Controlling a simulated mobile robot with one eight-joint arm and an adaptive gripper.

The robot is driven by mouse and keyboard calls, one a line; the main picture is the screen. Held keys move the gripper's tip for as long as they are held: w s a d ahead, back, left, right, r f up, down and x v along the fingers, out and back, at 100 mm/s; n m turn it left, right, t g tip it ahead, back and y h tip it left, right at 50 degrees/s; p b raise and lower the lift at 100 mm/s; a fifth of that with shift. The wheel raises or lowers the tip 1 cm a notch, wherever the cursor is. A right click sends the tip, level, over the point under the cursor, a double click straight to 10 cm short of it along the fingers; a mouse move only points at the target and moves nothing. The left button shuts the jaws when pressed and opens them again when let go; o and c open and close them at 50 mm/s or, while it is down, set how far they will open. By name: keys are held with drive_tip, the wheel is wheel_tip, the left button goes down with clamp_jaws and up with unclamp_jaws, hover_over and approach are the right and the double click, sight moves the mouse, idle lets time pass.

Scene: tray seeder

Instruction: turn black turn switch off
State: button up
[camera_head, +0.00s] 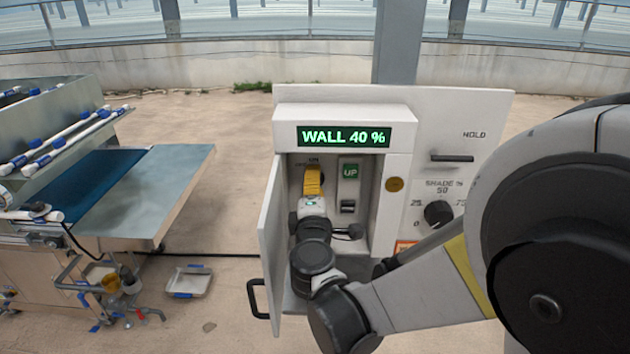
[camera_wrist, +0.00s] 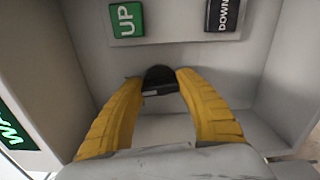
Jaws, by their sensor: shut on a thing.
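The black turn switch (camera_wrist: 160,79) is on the back panel inside an open control box (camera_head: 344,110). In the wrist view it sits between the two yellow fingers of my gripper (camera_wrist: 158,84), which are shut on it. In the head view my gripper (camera_head: 313,172) reaches into the left part of the box, and its fingers cover most of the switch. A small label that seems to read ON shows just above the fingertips. The lower label and the exact angle of the switch are hidden.
A green UP button (camera_head: 350,171) and a black DOWN button (camera_head: 348,206) are right of the switch. The display (camera_head: 344,137) reads WALL 40 %. The box door (camera_head: 271,235) stands open at the left. A black SHADE knob (camera_head: 438,213) is on the outer panel. A seeder bench (camera_head: 170,190) stands left.

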drive_tip(key=n+b, duration=0.1)
drive_tip(key=n, duration=0.9)
drive_tip(key=shift+r+b, duration=0.15)
drive_tip(key=shift+b, duration=0.15)
drive_tip(key=shift+n, duration=0.4)
drive_tip(key=o, duration=1.2)
drive_tip(key=shift+a, duration=0.1)
